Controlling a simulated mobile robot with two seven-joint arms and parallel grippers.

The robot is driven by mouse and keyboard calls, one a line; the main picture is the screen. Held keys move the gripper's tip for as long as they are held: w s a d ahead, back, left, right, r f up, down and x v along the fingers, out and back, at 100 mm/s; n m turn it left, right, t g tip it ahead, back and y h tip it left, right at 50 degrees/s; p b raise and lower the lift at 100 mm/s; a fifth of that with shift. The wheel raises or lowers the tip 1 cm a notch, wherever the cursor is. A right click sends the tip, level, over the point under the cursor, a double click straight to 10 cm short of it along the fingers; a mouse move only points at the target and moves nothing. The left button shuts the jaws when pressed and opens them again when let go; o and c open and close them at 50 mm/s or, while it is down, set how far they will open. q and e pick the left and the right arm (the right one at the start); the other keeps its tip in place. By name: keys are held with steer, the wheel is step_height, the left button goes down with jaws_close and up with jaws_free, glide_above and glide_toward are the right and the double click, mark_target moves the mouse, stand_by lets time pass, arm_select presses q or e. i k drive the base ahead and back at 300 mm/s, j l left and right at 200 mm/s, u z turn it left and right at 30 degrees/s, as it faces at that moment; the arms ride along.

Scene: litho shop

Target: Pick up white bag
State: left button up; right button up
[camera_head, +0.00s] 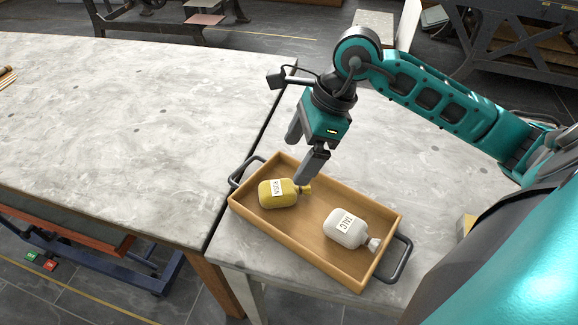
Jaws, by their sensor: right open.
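The white bag (346,228) looks like a small white pouch or bottle with a narrow neck and a dark-lettered label. It lies on its side in the right part of a wooden tray (300,262). My right gripper (303,162) hangs above the tray's back edge, up and left of the white bag, with its fingers apart and nothing between them. It is apart from the white bag. My left gripper is not in view.
A yellow labelled bottle or bag (279,194) lies in the tray's left part, just below my right gripper. The tray has dark handles at both ends and stands on a grey stone-topped table (440,165). A large, mostly bare table (120,120) adjoins on the left.

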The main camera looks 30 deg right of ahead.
mark_target(346, 229)
steer(key=k, duration=1)
